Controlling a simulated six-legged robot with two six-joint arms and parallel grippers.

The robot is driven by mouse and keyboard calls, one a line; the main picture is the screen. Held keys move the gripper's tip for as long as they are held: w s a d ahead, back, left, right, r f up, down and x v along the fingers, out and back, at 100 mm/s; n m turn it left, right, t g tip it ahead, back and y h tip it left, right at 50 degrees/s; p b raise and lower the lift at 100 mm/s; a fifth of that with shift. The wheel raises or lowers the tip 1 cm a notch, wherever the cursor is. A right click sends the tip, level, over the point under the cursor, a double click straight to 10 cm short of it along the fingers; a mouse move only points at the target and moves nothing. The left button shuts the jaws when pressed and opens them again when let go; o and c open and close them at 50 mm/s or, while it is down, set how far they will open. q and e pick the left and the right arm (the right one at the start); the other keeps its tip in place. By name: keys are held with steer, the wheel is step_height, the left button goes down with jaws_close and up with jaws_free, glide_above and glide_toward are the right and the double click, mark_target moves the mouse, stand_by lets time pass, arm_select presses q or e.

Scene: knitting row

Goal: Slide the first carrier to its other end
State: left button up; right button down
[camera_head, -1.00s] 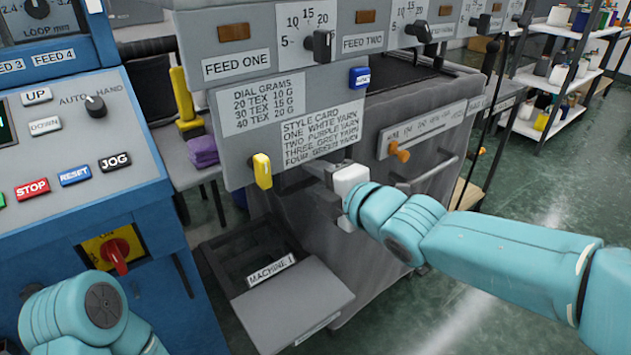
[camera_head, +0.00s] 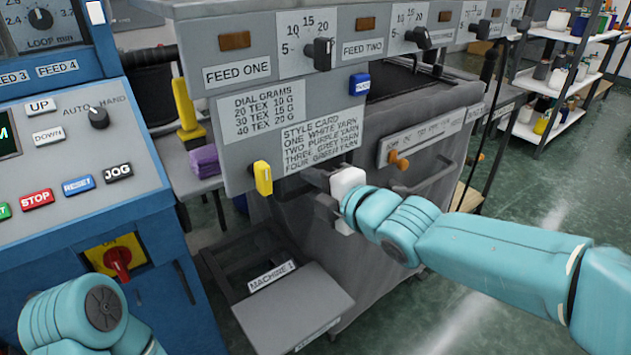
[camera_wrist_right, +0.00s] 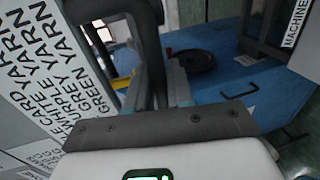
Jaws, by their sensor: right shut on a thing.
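My right gripper (camera_head: 312,190) reaches in from the right, below the lower edge of the grey feed panel (camera_head: 222,130). In the right wrist view its fingers (camera_wrist_right: 160,85) are close together at a dark grey part (camera_wrist_right: 148,30). I cannot tell for sure if that part belongs to the first carrier. A yellow knob (camera_head: 263,178) sits at the panel's lower edge, just left of my fingertips and apart from them as far as I see. My left arm shows at the lower left; its gripper is out of view.
A blue control cabinet (camera_head: 70,215) stands at the left. A grey tray marked Machine 1 (camera_head: 290,310) lies below the panel. An orange knob (camera_head: 398,160) is on a scale plate to the right.

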step_height(320, 180, up, 40)
steer(key=p, duration=3.4)
steer(key=shift+r+t, duration=0.1)
steer(key=shift+t, duration=0.2)
steer(key=c, duration=1.1)
jaws_free()
steer(key=shift+c, duration=0.2)
steer(key=shift+f, duration=0.25)
steer(key=p+v, duration=0.4)
steer(key=v, duration=1.2)
steer(key=shift+d, duration=0.3)
steer(key=shift+r, duration=0.1)
